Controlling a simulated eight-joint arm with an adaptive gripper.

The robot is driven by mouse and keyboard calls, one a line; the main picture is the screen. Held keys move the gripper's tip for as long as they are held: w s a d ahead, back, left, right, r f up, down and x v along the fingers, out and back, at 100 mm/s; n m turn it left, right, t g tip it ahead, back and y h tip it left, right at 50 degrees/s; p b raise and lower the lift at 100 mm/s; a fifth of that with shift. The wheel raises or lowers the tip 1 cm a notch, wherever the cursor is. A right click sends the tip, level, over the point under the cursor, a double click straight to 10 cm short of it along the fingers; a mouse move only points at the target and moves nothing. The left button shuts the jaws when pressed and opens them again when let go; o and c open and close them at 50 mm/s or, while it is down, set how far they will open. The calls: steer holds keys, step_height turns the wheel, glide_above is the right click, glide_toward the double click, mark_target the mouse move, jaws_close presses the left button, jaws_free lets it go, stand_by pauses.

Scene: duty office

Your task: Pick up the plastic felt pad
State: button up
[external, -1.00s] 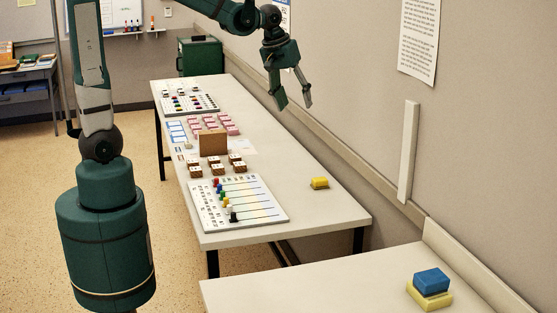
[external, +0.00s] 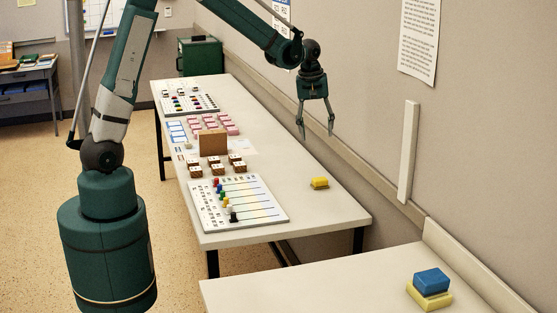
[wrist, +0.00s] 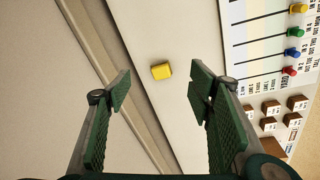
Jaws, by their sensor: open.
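A small yellow block (external: 319,183), which looks like the felt pad, lies on the long white table (external: 290,195) near its wall-side edge. It also shows in the wrist view (wrist: 161,71), lying between and beyond my fingertips. My gripper (external: 316,134) is open and empty, pointing down, well above the table and over the block's far side. In the wrist view the two green fingers (wrist: 160,88) stand wide apart on either side of the block, not touching it.
A white board with coloured pegs (external: 238,203) lies left of the block, with several brown blocks (external: 215,167) behind it. An upright brown panel (external: 212,143) stands farther back. A wall rail runs along the right. A nearer table holds a blue block (external: 431,281) on a yellow one.

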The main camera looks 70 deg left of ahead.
mark_target(320, 179)
steer(key=w+a+f+n, duration=0.1)
steer(key=a+f, duration=0.2)
steer(key=f, duration=0.2)
steer(key=w+a+f+n+g+b, duration=0.1)
steer(key=w+a+f, duration=0.1)
steer(key=f, duration=0.3)
steer(key=w+a+f+n+b, duration=0.1)
steer(key=w+a+f+n, duration=0.1)
steer(key=f, duration=0.4)
steer(key=shift+w+a+g, duration=0.2)
steer(key=shift+a+g, duration=0.1)
steer(key=shift+a, duration=0.5)
steer(key=shift+f, duration=1.3)
steer(key=shift+f, duration=0.1)
steer(key=shift+f+b, duration=0.35)
steer(key=shift+f, duration=2.15)
steer(key=shift+c, duration=0.3)
steer(key=c, duration=0.9)
